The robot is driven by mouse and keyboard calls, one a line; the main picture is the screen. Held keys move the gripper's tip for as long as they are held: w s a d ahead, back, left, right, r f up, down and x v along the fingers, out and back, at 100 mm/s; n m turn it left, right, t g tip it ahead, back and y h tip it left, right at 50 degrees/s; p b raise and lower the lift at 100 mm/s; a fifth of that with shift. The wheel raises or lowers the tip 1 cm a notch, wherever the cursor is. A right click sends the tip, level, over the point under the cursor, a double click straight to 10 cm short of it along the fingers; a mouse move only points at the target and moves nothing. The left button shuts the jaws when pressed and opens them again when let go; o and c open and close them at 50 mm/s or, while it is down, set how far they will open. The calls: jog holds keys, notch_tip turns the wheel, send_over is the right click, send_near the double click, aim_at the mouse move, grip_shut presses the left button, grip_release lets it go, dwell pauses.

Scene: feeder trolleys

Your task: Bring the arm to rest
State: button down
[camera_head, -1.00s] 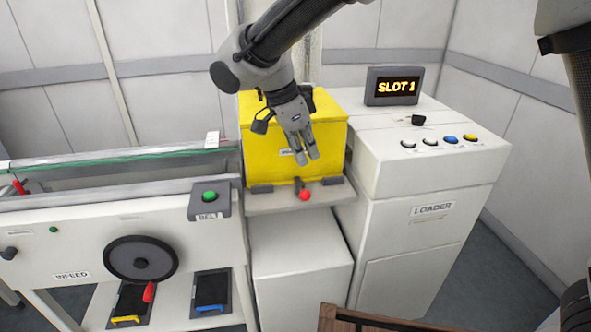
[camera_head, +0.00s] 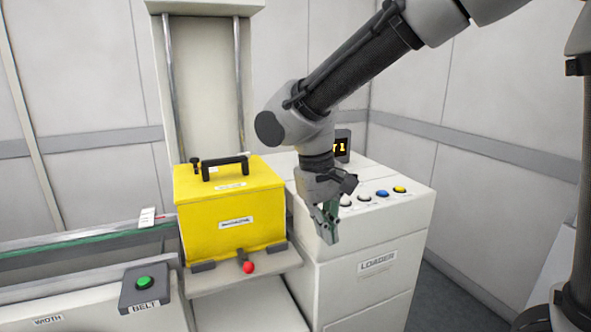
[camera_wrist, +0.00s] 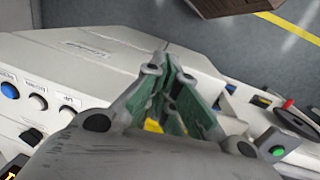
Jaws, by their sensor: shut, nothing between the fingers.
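My gripper (camera_head: 326,222) hangs from the arm, fingers pointing down, in front of the loader cabinet (camera_head: 385,245). It is shut and holds nothing. In the wrist view my gripper (camera_wrist: 172,88) shows its green-lined fingers together, with the white cabinet (camera_wrist: 90,50) to their left. The arm reaches in from the upper right of the head view and bends down at the wrist. The arm hides part of the display and of the cabinet top.
A yellow box (camera_head: 225,225) with a black handle sits on a shelf left of my gripper, with a red knob (camera_head: 248,267) at its front. Buttons (camera_head: 382,194) line the cabinet top beside the gripper. A green belt button (camera_head: 144,282) is at lower left.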

jog(key=s+d+r+m+t, duration=0.1)
jog(key=s+d, duration=0.3)
jog(key=d, duration=0.6)
jog(key=s+d+r+m+t+y, duration=0.1)
jog(key=s+d+r, duration=0.3)
jog(key=d, duration=0.6)
jog(key=s+d+r+m+t, duration=0.2)
jog(key=s+d+m, duration=0.1)
jog(key=d, duration=0.7)
jog(key=shift+s+d+r+y, duration=0.2)
jog(key=shift+s+y, duration=0.2)
jog(key=c, duration=2.2)
grip_release()
